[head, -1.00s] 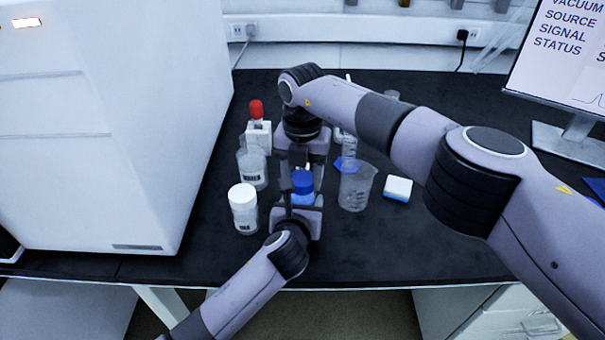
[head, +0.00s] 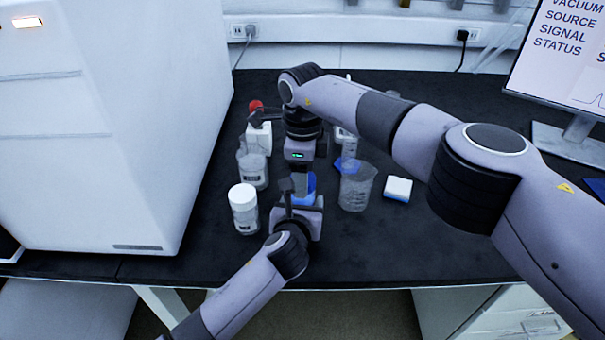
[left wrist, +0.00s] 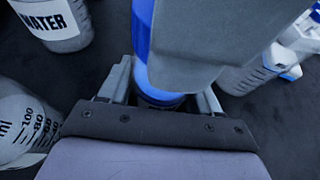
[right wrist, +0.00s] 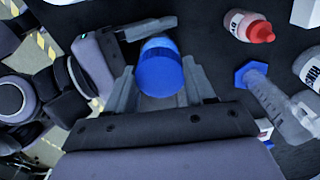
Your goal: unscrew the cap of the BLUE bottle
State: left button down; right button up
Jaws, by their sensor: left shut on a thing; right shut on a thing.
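The blue bottle (left wrist: 140,30) stands on the black bench near its front edge. My left gripper (head: 301,196) is shut on the bottle's body from the front, low down. My right gripper (head: 302,181) points down from above and is shut on the blue cap (right wrist: 158,68). In the head view one finger of the right gripper covers much of the cap (head: 312,184). The right wrist view shows the cap between that gripper's two fingers. Whether the cap still sits on the thread I cannot tell.
An empty beaker (head: 356,188) and a small white-and-blue box (head: 397,189) are on the right. The bench's front right is clear.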

jog(key=n, duration=1.5)
jog(key=shift+r, duration=0.2)
jog(key=shift+r, duration=0.95)
jog(key=shift+r, duration=0.1)
jog(key=shift+r, duration=1.9)
pick_arm(q)
jog(key=shift+c, duration=0.7)
grip_release()
